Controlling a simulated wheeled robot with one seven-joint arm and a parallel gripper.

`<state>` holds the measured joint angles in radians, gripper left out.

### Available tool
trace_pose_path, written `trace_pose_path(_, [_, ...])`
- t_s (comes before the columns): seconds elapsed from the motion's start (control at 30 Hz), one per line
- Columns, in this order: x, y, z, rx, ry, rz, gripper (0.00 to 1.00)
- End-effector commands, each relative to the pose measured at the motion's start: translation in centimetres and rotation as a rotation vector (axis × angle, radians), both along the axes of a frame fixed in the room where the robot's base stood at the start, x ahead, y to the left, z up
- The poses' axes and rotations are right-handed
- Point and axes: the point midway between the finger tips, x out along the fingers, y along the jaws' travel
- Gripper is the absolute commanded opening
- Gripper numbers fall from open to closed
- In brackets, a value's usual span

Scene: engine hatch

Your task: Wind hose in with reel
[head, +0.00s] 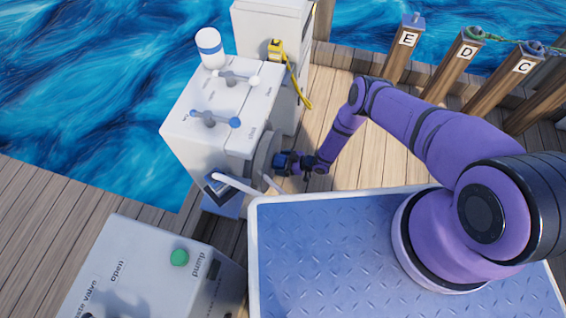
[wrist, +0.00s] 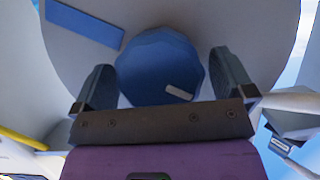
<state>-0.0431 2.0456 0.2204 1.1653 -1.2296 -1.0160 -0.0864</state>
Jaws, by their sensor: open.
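The reel shows as a pale grey disc (head: 262,158) on the right side of the white cabinet (head: 200,150); its face also fills much of the wrist view (wrist: 215,25). A blue faceted round knob (wrist: 160,62) stands out from the disc, with a small pale mark on it. My gripper (head: 286,163) is at the disc's face, and in the wrist view its open fingers (wrist: 165,82) stand either side of the knob. I cannot tell whether they touch it. No hose is clearly seen on the reel; a white tube-like bar (head: 240,185) runs beside it.
A yellow hose (head: 298,85) hangs from a yellow fitting on the cabinet behind. A pump box (head: 150,275) with a green button (head: 179,257) stands at the front left. Posts marked E, D and C line the dock's right edge. Water lies left and behind.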

Motion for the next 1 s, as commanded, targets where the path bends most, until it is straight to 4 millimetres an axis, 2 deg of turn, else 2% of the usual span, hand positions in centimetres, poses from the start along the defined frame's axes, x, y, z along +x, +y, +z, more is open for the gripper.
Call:
trace_pose_path(0.27, [0.04,0.08,-0.04,0.0,0.0,0.0,1.0])
trace_pose_path(0.4, [0.05,0.07,-0.04,0.0,0.0,0.0,0.68])
trace_pose_path(0.47, [0.05,0.07,-0.04,0.0,0.0,-0.001,0.54])
trace_pose_path(0.5, [0.05,0.07,-0.04,0.0,0.0,-0.001,0.51])
trace_pose_path(0.77, [0.04,0.05,-0.04,-0.009,-0.021,-0.001,0.51])
trace_pose_path(1.0, [-0.1,0.06,-0.08,-0.048,-0.127,-0.001,0.51])
